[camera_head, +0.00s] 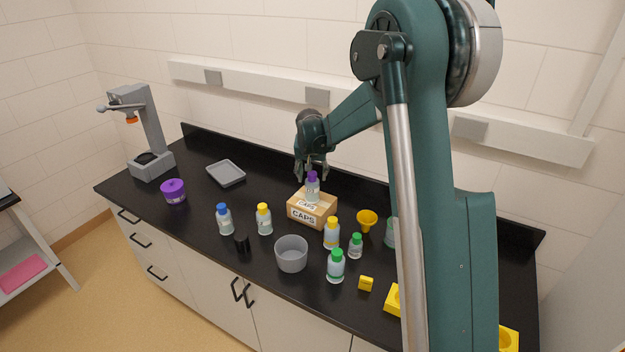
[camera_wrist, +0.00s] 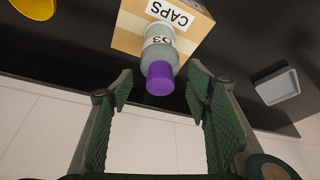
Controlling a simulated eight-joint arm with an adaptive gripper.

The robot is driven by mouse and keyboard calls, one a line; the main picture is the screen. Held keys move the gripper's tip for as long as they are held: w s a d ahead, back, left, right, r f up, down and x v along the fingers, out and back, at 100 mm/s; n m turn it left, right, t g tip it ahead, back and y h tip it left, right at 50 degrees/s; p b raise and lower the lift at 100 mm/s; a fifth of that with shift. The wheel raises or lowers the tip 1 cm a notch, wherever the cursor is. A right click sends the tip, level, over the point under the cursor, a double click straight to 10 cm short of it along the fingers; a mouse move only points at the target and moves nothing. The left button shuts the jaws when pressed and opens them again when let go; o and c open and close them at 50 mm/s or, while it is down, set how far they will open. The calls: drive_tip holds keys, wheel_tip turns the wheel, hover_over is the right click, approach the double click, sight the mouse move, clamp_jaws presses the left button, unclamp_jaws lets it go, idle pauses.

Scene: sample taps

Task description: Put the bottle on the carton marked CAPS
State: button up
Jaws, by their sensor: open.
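The carton marked CAPS (camera_head: 303,216) stands on the black bench, and its label also shows in the wrist view (camera_wrist: 170,14). A bottle with a purple cap (camera_head: 312,187) stands upright on top of the carton. My gripper (camera_head: 312,174) is just above and around the bottle's cap in the head view. In the wrist view my gripper (camera_wrist: 158,88) is open, with its fingers apart on both sides and clear of the cap.
Several other bottles with blue, yellow and green caps stand in front, such as a blue-capped one (camera_head: 224,219). A grey bowl (camera_head: 291,254), yellow funnel (camera_head: 367,220), purple tub (camera_head: 173,191) and grey tray (camera_head: 226,173) are nearby. A grey press (camera_head: 146,135) stands far left.

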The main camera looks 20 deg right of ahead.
drive_tip(key=shift+v, duration=2.75)
drive_tip(key=shift+r, duration=0.1)
drive_tip(key=shift+r, duration=0.1)
drive_tip(key=shift+s+r, duration=0.1)
drive_tip(key=shift+s, duration=0.1)
drive_tip(key=s+a+r+n, duration=0.1)
drive_tip(key=s+r, duration=0.3)
drive_tip(key=s, duration=0.5)
drive_tip(key=s+a+r+n+t, duration=0.1)
drive_tip(key=s+r, duration=0.4)
drive_tip(key=s, duration=0.4)
drive_tip(key=s+a+r, duration=0.1)
drive_tip(key=s+r, duration=0.3)
drive_tip(key=s, duration=0.4)
drive_tip(key=s+a+f+n+t, duration=0.1)
drive_tip(key=s+f, duration=0.1)
drive_tip(key=s, duration=1.1)
drive_tip(key=s+a+f+n+y, duration=0.1)
drive_tip(key=s+a+f, duration=0.1)
drive_tip(key=s, duration=1.1)
drive_tip(key=shift+f+n+t+y, duration=0.2)
drive_tip(key=shift+n+t+y, duration=0.1)
drive_tip(key=shift+t, duration=0.1)
